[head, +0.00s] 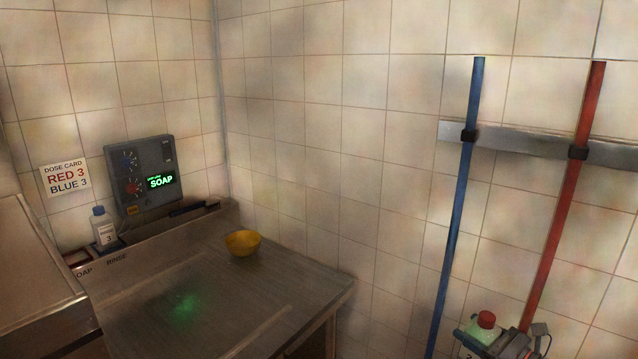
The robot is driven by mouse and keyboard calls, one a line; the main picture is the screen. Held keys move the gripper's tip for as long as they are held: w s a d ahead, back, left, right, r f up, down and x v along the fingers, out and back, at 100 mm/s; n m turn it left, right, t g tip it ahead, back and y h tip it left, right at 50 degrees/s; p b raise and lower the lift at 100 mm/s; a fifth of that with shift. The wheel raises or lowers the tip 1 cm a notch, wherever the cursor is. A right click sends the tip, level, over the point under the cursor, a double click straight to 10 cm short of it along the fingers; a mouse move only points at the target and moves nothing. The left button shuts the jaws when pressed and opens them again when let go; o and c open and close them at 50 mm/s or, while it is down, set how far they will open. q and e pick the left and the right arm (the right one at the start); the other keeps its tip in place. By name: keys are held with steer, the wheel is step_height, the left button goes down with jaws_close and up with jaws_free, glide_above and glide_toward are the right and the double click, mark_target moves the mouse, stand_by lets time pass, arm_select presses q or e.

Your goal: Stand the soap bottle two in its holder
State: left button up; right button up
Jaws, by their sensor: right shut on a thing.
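A white bottle with a red cap and green on its body (483,328), seemingly the soap bottle, is at the lower right of the head view. My right gripper (492,345) is shut on it, and the bottle leans slightly. Its lower part is hidden by the gripper and the frame edge. The holder spot by the SOAP lettering (82,272) is at the left on the counter's back ledge, partly hidden by a metal box. My left gripper is not in view.
A blue-capped bottle (104,228) stands in a dark holder above the RINSE lettering. A control panel (143,172) reads SOAP. A yellow bowl (243,242) sits on the metal counter (225,300). Blue (460,190) and red (565,200) poles hang on the right wall.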

steer(key=shift+s+r+m+h, duration=0.15)
steer(key=shift+m+h, duration=0.15)
steer(key=shift+h, duration=0.1)
steer(key=shift+s+d+m+t+h, duration=0.15)
steer(key=shift+m+t+h, duration=0.15)
steer(key=shift+t+h, duration=0.15)
steer(key=shift+s+d+f+m+t+h, duration=0.15)
steer(key=shift+d+f+m+t+h, duration=0.35)
steer(key=shift+f+m+h, duration=0.3)
steer(key=f, duration=0.1)
steer(key=d+f+h, duration=0.1)
steer(key=f+m+h, duration=0.1)
steer(key=shift+s+d+t, duration=0.3)
steer(key=shift+d+t, duration=0.05)
steer(key=shift+d, duration=0.05)
steer(key=f, duration=0.2)
steer(key=shift+s+d+f+m+h, duration=0.1)
steer(key=shift+s+f+m+h, duration=0.2)
steer(key=shift+s+h, duration=0.1)
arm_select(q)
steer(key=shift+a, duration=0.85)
arm_select(e)
steer(key=a+f+m+h, duration=0.1)
steer(key=a+f+h, duration=0.1)
steer(key=a, duration=0.7)
steer(key=s+a+f+m+h, duration=0.1)
steer(key=a+f+h, duration=0.1)
steer(key=a, duration=0.6)
steer(key=shift+a+t, duration=0.3)
steer(key=shift+a, duration=0.1)
